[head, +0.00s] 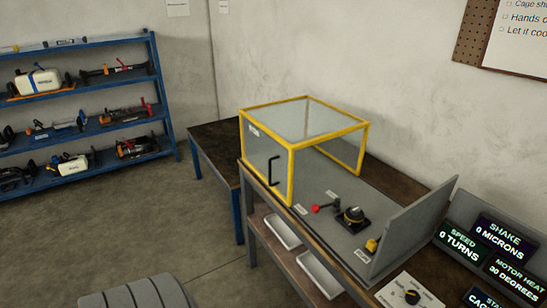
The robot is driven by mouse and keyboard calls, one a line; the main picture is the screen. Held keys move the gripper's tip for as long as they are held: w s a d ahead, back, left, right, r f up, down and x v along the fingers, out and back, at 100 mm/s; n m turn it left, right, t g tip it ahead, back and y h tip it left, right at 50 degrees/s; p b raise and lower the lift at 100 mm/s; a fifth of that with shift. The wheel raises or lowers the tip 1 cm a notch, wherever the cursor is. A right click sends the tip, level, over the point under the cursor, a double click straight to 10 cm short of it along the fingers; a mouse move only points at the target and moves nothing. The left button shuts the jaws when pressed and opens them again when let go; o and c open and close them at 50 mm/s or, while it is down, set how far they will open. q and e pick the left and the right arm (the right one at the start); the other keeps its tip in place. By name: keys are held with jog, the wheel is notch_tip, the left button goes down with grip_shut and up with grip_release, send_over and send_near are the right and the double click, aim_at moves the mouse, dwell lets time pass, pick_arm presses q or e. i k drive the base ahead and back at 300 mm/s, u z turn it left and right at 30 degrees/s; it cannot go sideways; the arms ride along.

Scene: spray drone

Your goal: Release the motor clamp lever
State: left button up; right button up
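A lever with a red knob (316,208) lies on the grey bench plate, just left of a dark round motor (352,215) on a black base. I take it to be the clamp lever; the view is too small to tell whether it is clamped or free. A yellow part (372,245) sits on the plate further right, beside an upright grey panel (415,230). A yellow-framed clear cage (291,165) with a black handle stands on the plate, left of and behind the lever. Neither of my grippers is in view.
Below the bench are white trays (320,274). A control panel with a black knob (411,297) and lit displays (502,238) stand at the right. A blue shelf (152,85) with drones and tools is at the left. The floor (170,220) between is clear.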

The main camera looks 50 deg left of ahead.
aim_at(325, 205)
jog(key=u, duration=1.3)
jog(key=k, duration=0.65)
jog(key=z, duration=0.75)
jog(key=i, duration=1.1)
jog(key=z, duration=0.2)
